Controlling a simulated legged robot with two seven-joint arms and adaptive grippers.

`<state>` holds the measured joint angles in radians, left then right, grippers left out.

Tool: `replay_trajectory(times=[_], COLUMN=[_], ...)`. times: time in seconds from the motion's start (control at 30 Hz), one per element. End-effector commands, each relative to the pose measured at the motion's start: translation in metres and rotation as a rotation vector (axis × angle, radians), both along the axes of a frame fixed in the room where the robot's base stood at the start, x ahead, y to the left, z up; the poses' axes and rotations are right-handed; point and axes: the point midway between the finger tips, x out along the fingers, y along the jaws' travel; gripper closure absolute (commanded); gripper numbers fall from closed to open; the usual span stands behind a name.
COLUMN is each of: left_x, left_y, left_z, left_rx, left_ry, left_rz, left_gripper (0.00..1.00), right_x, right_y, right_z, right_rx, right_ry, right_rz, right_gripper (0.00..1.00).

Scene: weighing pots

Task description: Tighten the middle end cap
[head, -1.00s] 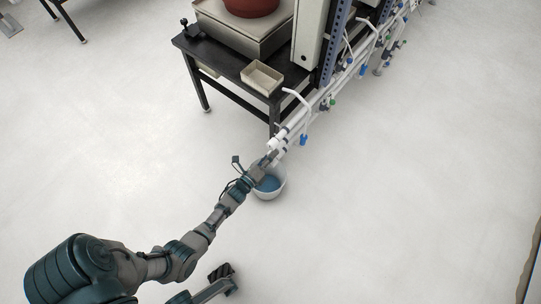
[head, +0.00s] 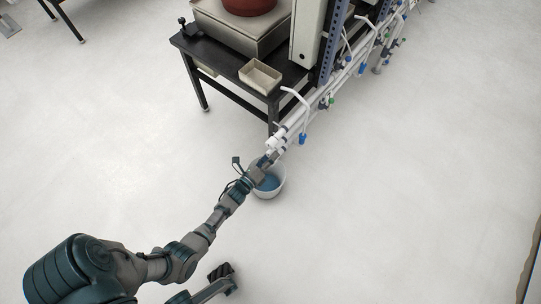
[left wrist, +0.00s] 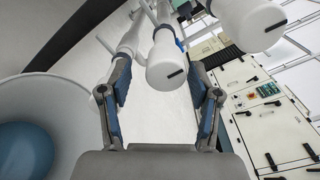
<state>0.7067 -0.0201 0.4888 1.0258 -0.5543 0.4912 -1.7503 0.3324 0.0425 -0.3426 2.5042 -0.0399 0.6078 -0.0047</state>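Three white pipes end in white caps in the left wrist view. The middle end cap (left wrist: 166,68) has a dark slot mark on its face and lies between the fingertips of my left gripper (left wrist: 160,76), with a gap on both sides. The gripper's two fingers are spread and hold nothing. Another end cap (left wrist: 252,22) is at the upper right, and the lower left cap is partly hidden behind the left finger. In the head view my left gripper (head: 270,158) is at the near end of the pipes (head: 292,131).
A white bucket (head: 278,189) with blue inside stands on the floor below the gripper; it also shows in the left wrist view (left wrist: 62,88). A black table (head: 226,67) with a tray (head: 260,77) stands behind. Floor on both sides is clear.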

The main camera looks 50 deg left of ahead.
Motion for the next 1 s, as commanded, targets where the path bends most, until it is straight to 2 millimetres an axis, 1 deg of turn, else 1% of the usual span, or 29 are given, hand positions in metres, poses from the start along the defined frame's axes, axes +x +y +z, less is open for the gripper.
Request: replay_trajectory(times=[0.2, 0.3, 0.37, 0.47, 0.6, 0.73, 0.8, 0.9, 1.0], left_x=[0.0, -0.006, -0.014, -0.034, -0.065, -0.09, -0.101, -0.11, -0.115], left_y=[0.002, 0.001, -0.001, -0.007, -0.014, -0.021, -0.024, -0.026, -0.027], left_z=[0.004, 0.003, 0.003, 0.002, 0.001, 0.002, 0.001, 0.001, 0.002], left_rx=[0.001, 0.001, 0.002, 0.001, 0.001, 0.0, -0.001, -0.001, 0.0], left_ry=[-0.007, -0.006, -0.006, -0.004, -0.002, -0.003, -0.002, -0.002, -0.003], left_rz=[0.003, 0.002, 0.002, 0.002, 0.002, 0.002, 0.001, 0.001, 0.001], left_gripper=[0.37, 0.37, 0.37, 0.37, 0.37, 0.37, 0.37, 0.37, 0.37], right_x=[0.0, -0.003, -0.004, -0.004, -0.004, -0.004, -0.004, -0.004, -0.004], right_y=[0.001, 0.0, 0.0, 0.0, 0.0, 0.0, 0.0, 0.0, 0.0], right_z=[0.0, 0.002, 0.002, 0.003, 0.003, 0.003, 0.003, 0.003, 0.003], right_rx=[-0.005, -0.004, -0.004, -0.003, -0.002, -0.001, -0.001, -0.001, -0.001], right_ry=[0.0, -0.004, -0.004, -0.005, -0.005, -0.006, -0.006, -0.005, -0.005], right_rz=[0.001, 0.0, 0.0, 0.0, 0.0, 0.0, 0.0, 0.0, 0.0], right_gripper=[0.37, 0.37, 0.37, 0.37, 0.37, 0.37, 0.37, 0.37, 0.37])
